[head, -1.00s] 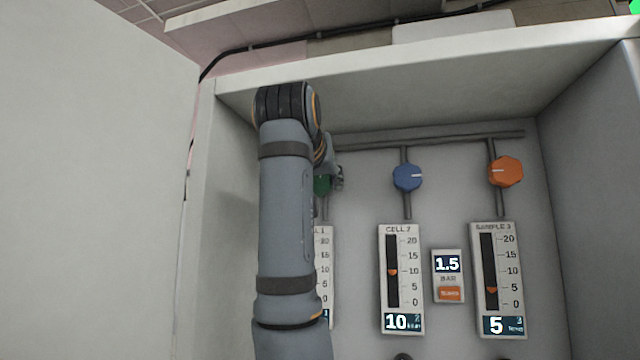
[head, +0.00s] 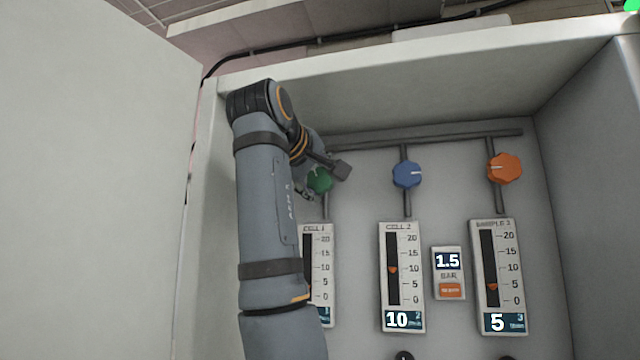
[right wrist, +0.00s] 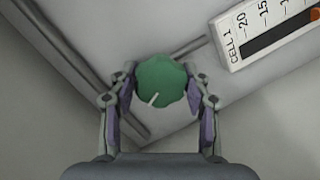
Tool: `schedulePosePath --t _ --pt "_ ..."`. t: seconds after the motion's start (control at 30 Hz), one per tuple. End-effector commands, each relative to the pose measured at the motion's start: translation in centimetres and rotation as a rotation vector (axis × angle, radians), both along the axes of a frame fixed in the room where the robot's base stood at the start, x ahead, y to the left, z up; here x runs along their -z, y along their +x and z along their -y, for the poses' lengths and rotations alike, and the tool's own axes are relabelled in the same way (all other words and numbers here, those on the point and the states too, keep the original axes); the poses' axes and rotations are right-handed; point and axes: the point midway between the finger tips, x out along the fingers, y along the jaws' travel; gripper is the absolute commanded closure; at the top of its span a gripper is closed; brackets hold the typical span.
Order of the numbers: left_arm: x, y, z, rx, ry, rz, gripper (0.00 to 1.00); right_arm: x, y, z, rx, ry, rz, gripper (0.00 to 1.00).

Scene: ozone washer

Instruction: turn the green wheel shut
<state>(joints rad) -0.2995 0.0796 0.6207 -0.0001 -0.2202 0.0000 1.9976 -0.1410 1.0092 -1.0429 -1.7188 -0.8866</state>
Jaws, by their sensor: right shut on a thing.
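The green wheel (head: 320,181) sits on the pipe above the CELL 1 gauge (head: 319,262), partly behind my right gripper (head: 322,180) in the head view. In the right wrist view the green wheel (right wrist: 160,80) lies between the two fingers of my right gripper (right wrist: 161,88), which is shut on it. A pale pointer line on the wheel points down and slightly left in that view. The CELL 1 gauge shows at the upper right there; my arm hides its left part in the head view. My left gripper is not in view.
A blue wheel (head: 407,175) and an orange wheel (head: 504,168) sit to the right on the same pipework. Below them are the CELL 2 gauge (head: 414,275), a 1.5 bar display (head: 448,262) and the SAMPLE 3 gauge (head: 511,275). Cabinet walls close in on the left, right and top.

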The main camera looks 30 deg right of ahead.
Motion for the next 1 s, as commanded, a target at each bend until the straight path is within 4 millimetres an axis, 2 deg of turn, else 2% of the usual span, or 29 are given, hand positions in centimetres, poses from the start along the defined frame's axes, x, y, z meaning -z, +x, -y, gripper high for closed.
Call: schedulePosePath --t 1.0 --pt "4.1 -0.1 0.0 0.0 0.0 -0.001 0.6 0.3 0.0 0.0 0.002 -0.602 -0.703 0.83"
